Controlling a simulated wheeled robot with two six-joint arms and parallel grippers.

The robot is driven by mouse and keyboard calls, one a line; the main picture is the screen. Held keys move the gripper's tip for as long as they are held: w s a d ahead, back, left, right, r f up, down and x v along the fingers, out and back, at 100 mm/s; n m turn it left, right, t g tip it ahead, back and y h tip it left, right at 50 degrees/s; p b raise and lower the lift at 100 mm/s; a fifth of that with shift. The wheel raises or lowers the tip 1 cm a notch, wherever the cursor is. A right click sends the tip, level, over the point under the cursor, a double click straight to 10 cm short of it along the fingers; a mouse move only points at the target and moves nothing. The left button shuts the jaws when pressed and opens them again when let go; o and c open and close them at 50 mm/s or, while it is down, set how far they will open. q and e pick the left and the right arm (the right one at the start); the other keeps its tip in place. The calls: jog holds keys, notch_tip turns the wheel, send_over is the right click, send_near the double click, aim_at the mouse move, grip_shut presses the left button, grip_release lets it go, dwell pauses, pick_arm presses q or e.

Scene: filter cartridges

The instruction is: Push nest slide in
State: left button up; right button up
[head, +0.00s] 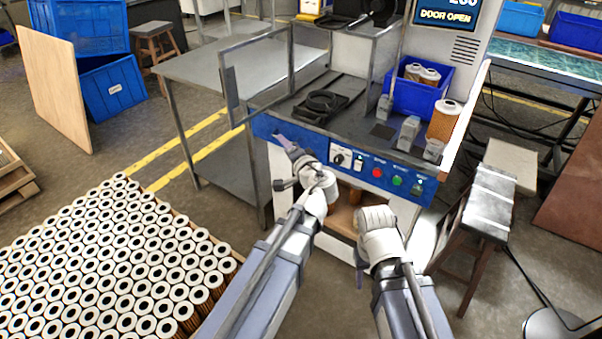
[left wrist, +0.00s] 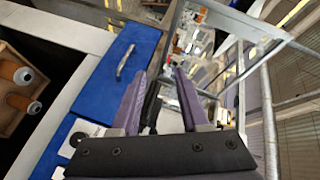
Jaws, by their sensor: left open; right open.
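The nest slide (head: 322,105) is a black plate with a round ring-shaped nest. It lies on the dark deck of the test machine, behind the blue front panel (head: 268,128). My left gripper (head: 284,146) is just in front of that panel, left of the white knob, open and empty. In the left wrist view its two purple fingers (left wrist: 158,92) stand apart beside the blue panel, which carries a metal handle (left wrist: 125,62). A dark part shows between the fingers; I cannot tell what it is. My right gripper (head: 366,245) is low in front of the machine, its fingertips mostly hidden.
The framed door (head: 231,95) stands open at the machine's left; the screen (head: 447,16) reads DOOR OPEN. A blue bin (head: 415,98) with cartridges, grey blocks and one cartridge (head: 444,121) stand at the deck's right. Many cartridges (head: 110,260) fill the lower left. A stool (head: 490,185) is right.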

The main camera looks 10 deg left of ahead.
pick_arm(q)
jog(key=s+d+n+g+h+p, duration=0.1)
jog(key=s+d+g+h+p, duration=0.1)
jog(key=s+d+g+p, duration=0.2)
jog(key=s+d+n+g+h+p, duration=0.2)
jog(key=s+d+g+p, duration=0.1)
jog(key=s+p, duration=0.6)
jog(key=shift+s+d+g+h+p, duration=0.4)
jog(key=shift+s+g, duration=0.25)
jog(key=shift+g, duration=0.15)
jog(key=shift+f, duration=0.1)
